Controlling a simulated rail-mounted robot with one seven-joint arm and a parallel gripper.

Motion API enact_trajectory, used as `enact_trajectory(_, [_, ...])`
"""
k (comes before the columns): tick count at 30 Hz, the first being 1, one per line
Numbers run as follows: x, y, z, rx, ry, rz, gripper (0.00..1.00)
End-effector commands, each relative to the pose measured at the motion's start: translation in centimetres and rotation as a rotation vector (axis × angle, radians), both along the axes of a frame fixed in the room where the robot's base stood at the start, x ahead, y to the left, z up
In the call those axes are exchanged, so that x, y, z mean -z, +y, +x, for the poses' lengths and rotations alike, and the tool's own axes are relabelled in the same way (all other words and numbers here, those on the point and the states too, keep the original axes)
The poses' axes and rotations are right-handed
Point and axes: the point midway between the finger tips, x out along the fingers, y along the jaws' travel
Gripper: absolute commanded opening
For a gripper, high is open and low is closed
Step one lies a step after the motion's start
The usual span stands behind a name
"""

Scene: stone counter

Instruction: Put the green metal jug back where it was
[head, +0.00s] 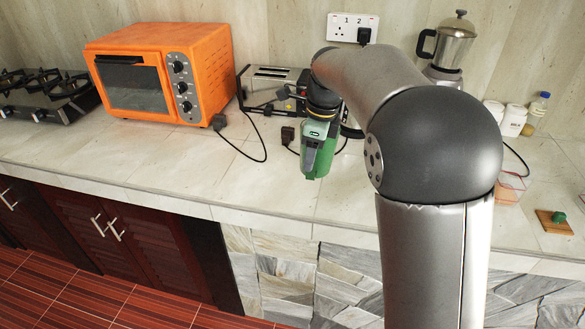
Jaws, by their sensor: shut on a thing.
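My gripper (311,148) hangs from the bent arm near the middle of the head view, pointing down over the counter. It is shut on the green metal jug (322,163), whose green side shows just behind and below the fingers. Most of the jug is hidden by my gripper, so its handle and rim cannot be made out. I cannot tell whether the jug's bottom touches the counter (240,190) or is held just above it.
An orange toaster oven (205,75) and a toaster (272,76) with loose cords stand behind. A blender (452,45), white containers (513,121) and a bottle (538,112) are at the back right. A wooden board (549,224) lies far right. The counter's front left is clear.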

Motion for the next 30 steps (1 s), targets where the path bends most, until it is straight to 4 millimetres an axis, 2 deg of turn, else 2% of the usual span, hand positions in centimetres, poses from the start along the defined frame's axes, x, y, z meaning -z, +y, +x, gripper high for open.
enact_trajectory(5, [1.7, 2.7, 3.5, -0.003, 0.000, -0.001, 0.00])
enact_trajectory(6, [2.7, 3.0, 3.9, -0.002, 0.002, -0.002, 0.00])
enact_trajectory(12, [5.8, 4.6, 5.9, -0.002, -0.001, 0.000, 0.00])
enact_trajectory(20, [7.3, 5.3, 6.9, -0.002, -0.004, 0.001, 0.00])
enact_trajectory(27, [10.3, 5.5, 7.1, -0.001, -0.001, 0.001, 0.00])
enact_trajectory(30, [10.7, 5.5, 7.1, -0.002, -0.004, 0.001, 0.00])
